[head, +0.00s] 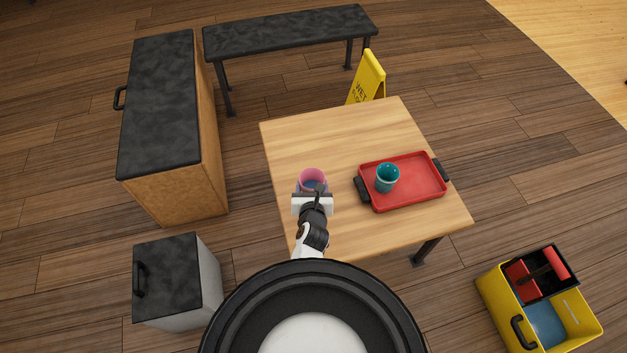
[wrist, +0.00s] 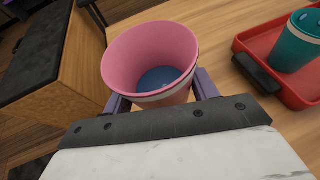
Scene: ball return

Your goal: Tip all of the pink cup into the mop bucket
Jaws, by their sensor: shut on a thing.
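The pink cup (head: 311,176) is at the near left part of the wooden table, upright or nearly so. In the wrist view the pink cup (wrist: 152,60) shows a blue content at its bottom and a pale band around its outside. My gripper (head: 312,192) is shut on it, with one purple finger on each side in the wrist view (wrist: 160,100). I cannot tell whether the cup touches the table. The yellow mop bucket (head: 571,327) stands on the floor at the lower right, with a red and black wringer and a blue area inside.
A red tray (head: 416,198) with black handles holds a teal cup (head: 387,178), right of my gripper on the wooden table (head: 330,127). A yellow wet floor sign (head: 368,78) stands behind. Cabinets (head: 160,100) (head: 180,280) are at left, a dark bench (head: 290,32) at the back.

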